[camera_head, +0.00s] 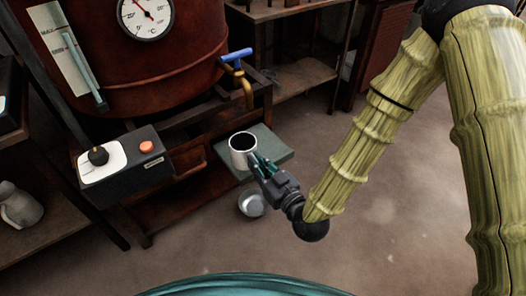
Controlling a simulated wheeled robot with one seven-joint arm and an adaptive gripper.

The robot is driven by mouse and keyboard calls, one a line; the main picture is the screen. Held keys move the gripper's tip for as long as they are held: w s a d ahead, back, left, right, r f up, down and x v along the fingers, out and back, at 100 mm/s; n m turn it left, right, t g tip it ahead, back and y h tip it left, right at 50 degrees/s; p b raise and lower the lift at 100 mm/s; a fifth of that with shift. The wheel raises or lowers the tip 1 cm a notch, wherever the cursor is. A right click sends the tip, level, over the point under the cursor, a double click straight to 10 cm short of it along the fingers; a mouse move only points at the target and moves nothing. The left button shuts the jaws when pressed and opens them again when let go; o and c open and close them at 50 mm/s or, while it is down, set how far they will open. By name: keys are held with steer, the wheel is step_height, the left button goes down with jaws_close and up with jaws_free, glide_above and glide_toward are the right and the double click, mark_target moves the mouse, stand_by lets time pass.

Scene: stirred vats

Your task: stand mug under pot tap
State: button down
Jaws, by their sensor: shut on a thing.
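A white mug (239,160) with a dark inside is upright over the grey-green shelf plate (276,141) in front of the red-brown pot (121,68). The brass tap (246,92) with a blue lever comes out of the pot's right side, above the mug and about in line with it in the picture. My gripper (257,163) reaches in from the right and is shut on the mug's near right side. Its fingers hide part of the mug. I cannot tell whether the mug's base touches the plate.
A control box (125,165) with a black knob and an orange button stands left of the plate. A metal bowl (252,204) is on the floor below. A grey jug (20,207) is at far left. A wooden shelf (304,77) is behind. Open floor lies to the right.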

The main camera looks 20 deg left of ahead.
steer(key=w, duration=0.2)
steer(key=w+b, duration=0.1)
steer(key=w, duration=0.2)
steer(key=w+f+b, duration=0.1)
steer(key=w, duration=0.2)
steer(key=shift+w+a, duration=0.25)
steer(key=shift+a, duration=0.15)
steer(key=shift+w+f+b, duration=0.2)
steer(key=shift+f+b, duration=0.4)
steer(key=shift+f, duration=0.25)
steer(key=shift+w+f+b, duration=0.15)
steer(key=shift+f+b, duration=0.45)
steer(key=shift+f, duration=0.2)
steer(key=shift+f, duration=0.15)
steer(key=c, duration=1.6)
jaws_free()
steer(key=shift+o, duration=0.2)
steer(key=shift+s+d+r, duration=0.2)
steer(key=p+v, duration=0.3)
steer(key=v, duration=0.8)
steer(key=shift+s+d, duration=0.15)
steer(key=shift+f, duration=0.15)
